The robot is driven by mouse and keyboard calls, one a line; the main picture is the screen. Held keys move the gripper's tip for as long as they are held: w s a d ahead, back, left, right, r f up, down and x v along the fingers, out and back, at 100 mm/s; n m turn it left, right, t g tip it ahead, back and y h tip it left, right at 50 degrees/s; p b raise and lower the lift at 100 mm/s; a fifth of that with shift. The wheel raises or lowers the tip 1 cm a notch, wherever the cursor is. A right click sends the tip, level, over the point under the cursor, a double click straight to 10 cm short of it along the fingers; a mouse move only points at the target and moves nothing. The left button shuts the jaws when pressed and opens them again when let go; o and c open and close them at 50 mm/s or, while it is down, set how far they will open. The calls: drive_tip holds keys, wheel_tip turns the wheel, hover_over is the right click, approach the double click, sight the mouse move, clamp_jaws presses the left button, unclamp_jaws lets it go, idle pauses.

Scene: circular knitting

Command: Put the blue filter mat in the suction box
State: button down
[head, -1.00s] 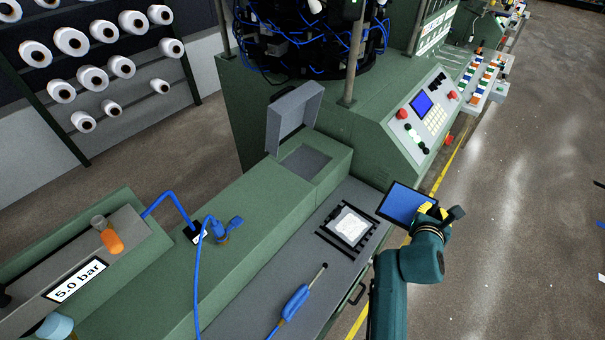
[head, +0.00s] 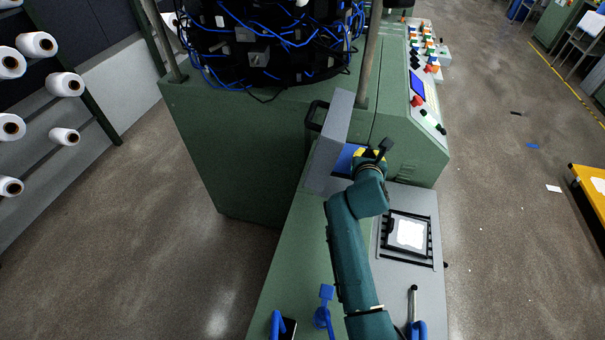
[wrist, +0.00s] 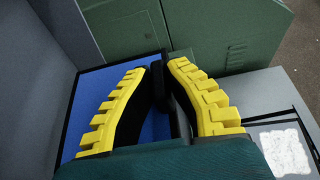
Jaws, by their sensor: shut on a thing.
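The blue filter mat (head: 346,159), a flat blue panel with a dark edge, is in my gripper (head: 372,154) at the suction box, beside its raised grey lid (head: 333,135). In the wrist view the blue face of the mat (wrist: 90,100) lies left of and between the yellow-padded fingers of my gripper (wrist: 160,75), which are shut on its dark edge part. My arm and gripper hide most of the box opening. I cannot tell whether the mat is over the opening or inside it.
Right of my arm, a dark-framed holder with a white, lint-covered pad (head: 408,234) sits on the grey worktop (head: 394,199). The green machine body (head: 405,148) stands right behind the box. A blue-handled tool (head: 415,318) and blue tubing fitting (head: 323,310) are at the front.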

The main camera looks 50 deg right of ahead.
drive_tip(key=f, duration=0.2)
drive_tip(key=f+b, duration=0.1)
drive_tip(key=f, duration=0.1)
drive_tip(key=f+b, duration=0.1)
drive_tip(key=f, duration=0.1)
drive_tip(key=shift+s+d+f, duration=0.1)
drive_tip(key=shift+s, duration=0.15)
wheel_tip(320, 180, down, 4)
drive_tip(key=shift+f+b, duration=0.1)
drive_tip(key=shift+b, duration=1)
drive_tip(key=shift+w+r, duration=0.15)
drive_tip(key=shift+r, duration=0.05)
drive_tip(key=c, duration=1.6)
unclamp_jaws()
drive_tip(key=shift+f, duration=0.25)
drive_tip(key=o, duration=0.4)
drive_tip(key=shift+c, duration=0.2)
